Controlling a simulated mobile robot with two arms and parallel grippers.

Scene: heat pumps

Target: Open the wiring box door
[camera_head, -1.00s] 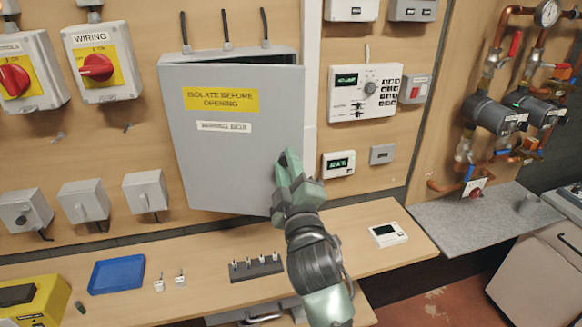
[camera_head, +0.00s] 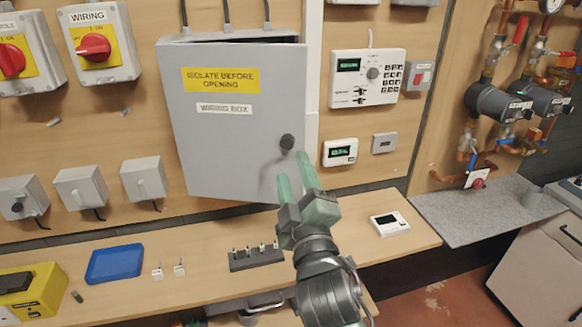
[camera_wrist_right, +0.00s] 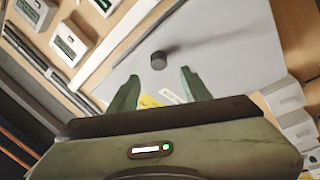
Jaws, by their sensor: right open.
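The grey wiring box door (camera_head: 235,145) hangs on the back board, with a yellow "isolate before opening" label and a white "wiring box" label. A dark gap shows along its top edge, so it stands slightly ajar. Its round dark knob (camera_head: 287,142) is near the right edge. My right gripper (camera_head: 292,170) is open and empty just below the knob, its green fingers pointing up at the door. In the right wrist view the knob (camera_wrist_right: 158,59) lies just beyond the gap between the open fingertips (camera_wrist_right: 158,78), apart from them. My left gripper is out of view.
A control panel (camera_head: 367,77) and a small thermostat (camera_head: 340,152) are right of the box. A wooden shelf (camera_head: 210,225) below holds a blue tray (camera_head: 114,263), a dark terminal strip (camera_head: 256,258) and a white unit (camera_head: 390,223). Pipes and pumps (camera_head: 505,108) are at far right.

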